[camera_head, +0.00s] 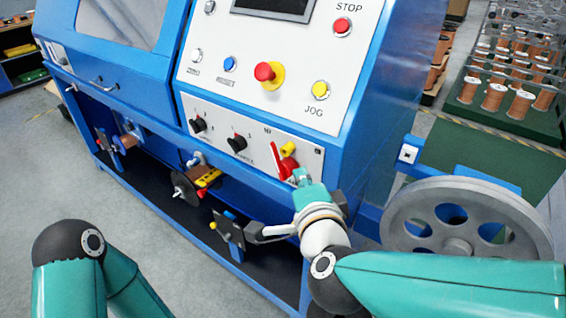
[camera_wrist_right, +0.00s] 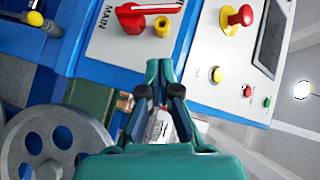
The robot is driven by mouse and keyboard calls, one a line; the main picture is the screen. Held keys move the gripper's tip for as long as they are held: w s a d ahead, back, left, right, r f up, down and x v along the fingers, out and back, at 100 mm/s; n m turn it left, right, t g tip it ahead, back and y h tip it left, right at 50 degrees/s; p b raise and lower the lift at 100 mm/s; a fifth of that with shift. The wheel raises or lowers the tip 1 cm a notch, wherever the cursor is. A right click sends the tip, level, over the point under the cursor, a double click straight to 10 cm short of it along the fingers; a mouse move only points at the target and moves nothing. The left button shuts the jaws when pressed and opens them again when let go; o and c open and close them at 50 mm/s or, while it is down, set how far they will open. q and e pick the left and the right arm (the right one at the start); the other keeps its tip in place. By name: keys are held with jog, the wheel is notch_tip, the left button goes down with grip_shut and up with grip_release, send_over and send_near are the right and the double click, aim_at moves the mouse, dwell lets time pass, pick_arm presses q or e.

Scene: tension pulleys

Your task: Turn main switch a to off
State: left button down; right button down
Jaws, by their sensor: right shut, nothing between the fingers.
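The main switch (camera_head: 282,165) is a red rotary handle on the lower white strip of the blue machine's control panel. A small yellow part (camera_head: 288,149) sits beside the red handle. In the right wrist view, the red handle (camera_wrist_right: 131,18) is at the top, beside the printed word MAIN, with the yellow part (camera_wrist_right: 162,26) next to it. My right gripper (camera_head: 301,175) is just below and right of the handle in the head view. In the wrist view its teal fingers (camera_wrist_right: 160,66) are together and empty, apart from the handle in the picture. My left gripper is out of view.
Two black knobs (camera_head: 237,143) sit left of the switch on the same strip. Above are a red emergency button (camera_head: 266,72), a yellow JOG button (camera_head: 320,90) and a red STOP button (camera_head: 342,26). A grey spoked wheel (camera_head: 468,190) stands at the right.

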aim_at(273, 155)
jog(key=shift+w+a+f+p, duration=0.1)
jog(key=shift+w+a+f, duration=0.45)
jog(key=shift+w, duration=0.8)
jog(key=shift+w+a+f+p, duration=0.15)
jog(key=shift+w+a+f, duration=0.2)
jog(key=shift+w+a, duration=0.7)
jog(key=shift+w+a+f+p, duration=0.1)
jog(key=shift+w+a+f, duration=0.3)
jog(key=shift+w, duration=1.25)
jog(key=shift+d, duration=0.1)
jog(key=n+g+p, duration=0.1)
jog(key=p, duration=0.5)
jog(key=w+a+n+g+h+p, duration=0.1)
jog(key=p, duration=0.5)
jog(key=shift+a+r, duration=0.3)
jog(key=shift+r, duration=0.1)
jog(key=shift+w+a+f+g+p, duration=0.15)
jog(key=shift+g+p, duration=0.15)
jog(key=shift+p, duration=0.15)
jog(key=shift+w+a+f+h, duration=0.15)
jog(key=shift+f+h, duration=0.15)
jog(key=shift+b, duration=0.3)
